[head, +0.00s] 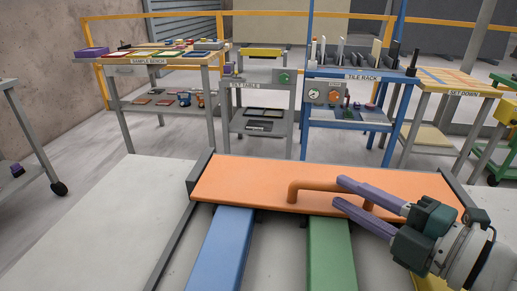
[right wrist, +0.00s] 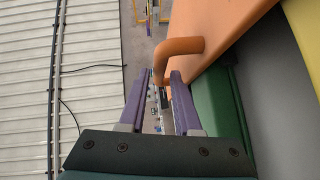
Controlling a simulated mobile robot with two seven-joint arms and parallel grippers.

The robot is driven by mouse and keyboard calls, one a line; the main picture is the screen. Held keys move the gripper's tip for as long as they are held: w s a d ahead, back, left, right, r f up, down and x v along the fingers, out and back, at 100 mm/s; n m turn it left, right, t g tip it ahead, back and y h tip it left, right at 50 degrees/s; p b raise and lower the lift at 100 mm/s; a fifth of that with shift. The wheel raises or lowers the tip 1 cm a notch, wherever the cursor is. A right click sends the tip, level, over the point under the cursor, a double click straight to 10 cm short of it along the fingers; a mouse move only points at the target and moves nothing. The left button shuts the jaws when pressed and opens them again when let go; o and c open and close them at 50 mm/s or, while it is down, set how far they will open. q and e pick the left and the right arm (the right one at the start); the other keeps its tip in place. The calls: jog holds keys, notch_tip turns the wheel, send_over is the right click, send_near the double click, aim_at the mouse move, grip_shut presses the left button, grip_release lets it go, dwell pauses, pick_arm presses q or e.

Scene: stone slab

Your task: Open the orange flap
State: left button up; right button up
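The orange flap (head: 235,183) is a wide flat panel lying across the stone slab, with a raised orange bar handle (head: 303,186) on it. My right gripper (head: 337,190) reaches in from the right over the flap. Its two purple fingers are spread apart, one on each side of the handle's right part. In the right wrist view the bent handle (right wrist: 184,46) shows between and just beyond the purple fingertips (right wrist: 160,77). I cannot tell whether either finger touches it. My left gripper is not in view.
A blue strip (head: 222,250) and a green strip (head: 331,255) run forward from under the flap. Pale slab surface (head: 95,220) lies bare at the left. Behind stand a sample bench (head: 150,60), a blue tile rack (head: 362,73) and a yellow-topped table (head: 455,82).

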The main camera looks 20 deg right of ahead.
aim_at(339, 190)
jog(key=shift+x, duration=1.8)
grip_shut()
